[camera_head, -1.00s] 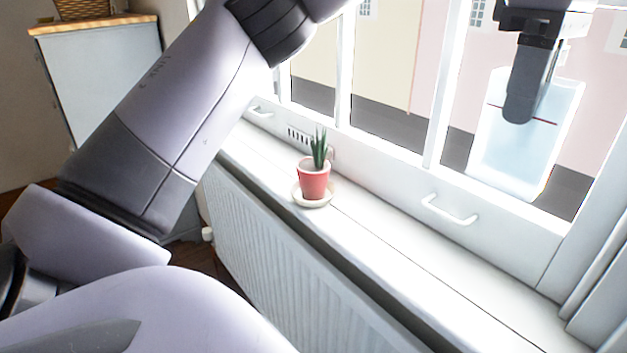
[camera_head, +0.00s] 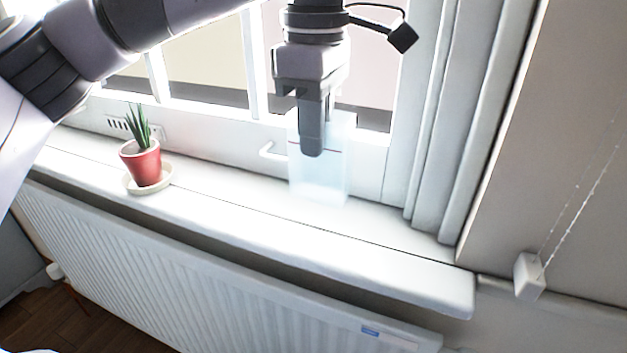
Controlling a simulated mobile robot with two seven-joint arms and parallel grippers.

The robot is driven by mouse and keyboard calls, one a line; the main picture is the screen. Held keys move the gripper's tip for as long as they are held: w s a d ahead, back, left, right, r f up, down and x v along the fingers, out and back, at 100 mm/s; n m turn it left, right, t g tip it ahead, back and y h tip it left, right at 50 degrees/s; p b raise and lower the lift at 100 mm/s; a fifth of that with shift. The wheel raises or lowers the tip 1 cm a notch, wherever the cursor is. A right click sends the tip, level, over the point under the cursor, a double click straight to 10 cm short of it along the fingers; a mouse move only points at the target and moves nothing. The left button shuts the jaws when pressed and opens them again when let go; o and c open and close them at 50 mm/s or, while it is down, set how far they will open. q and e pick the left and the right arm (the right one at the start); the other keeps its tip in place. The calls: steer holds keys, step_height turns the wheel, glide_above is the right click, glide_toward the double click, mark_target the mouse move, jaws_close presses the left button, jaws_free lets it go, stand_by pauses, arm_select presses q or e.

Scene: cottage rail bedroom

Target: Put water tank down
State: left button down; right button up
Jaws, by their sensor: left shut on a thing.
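The water tank (camera_head: 322,182) is a pale, see-through box with a thin red line across its upper part. My left gripper (camera_head: 312,150) comes down from above and is shut on the tank's top part. The tank hangs upright in front of the window frame, over the white windowsill (camera_head: 240,208). Its lower edge shows against the sill, and I cannot tell whether it touches. The gripper's far finger is hidden. My right gripper is not in view.
A potted plant (camera_head: 141,160) in a red pot stands on a saucer (camera_head: 166,172) on the sill to the left. The sill is clear to the right. A radiator (camera_head: 200,280) is below.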

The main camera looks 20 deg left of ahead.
mark_target(314, 201)
arm_select(q)
steer(key=shift+f, duration=3.05)
steer(key=shift+f+b, duration=0.1)
steer(key=shift+b, duration=0.25)
steer(key=shift+f, duration=0.15)
steer(key=c, duration=1.3)
jaws_free()
steer(key=shift+o, duration=0.2)
step_height(314, 201, up, 12)
steer(key=shift+r+p, duration=0.25)
steer(key=shift+p, duration=0.75)
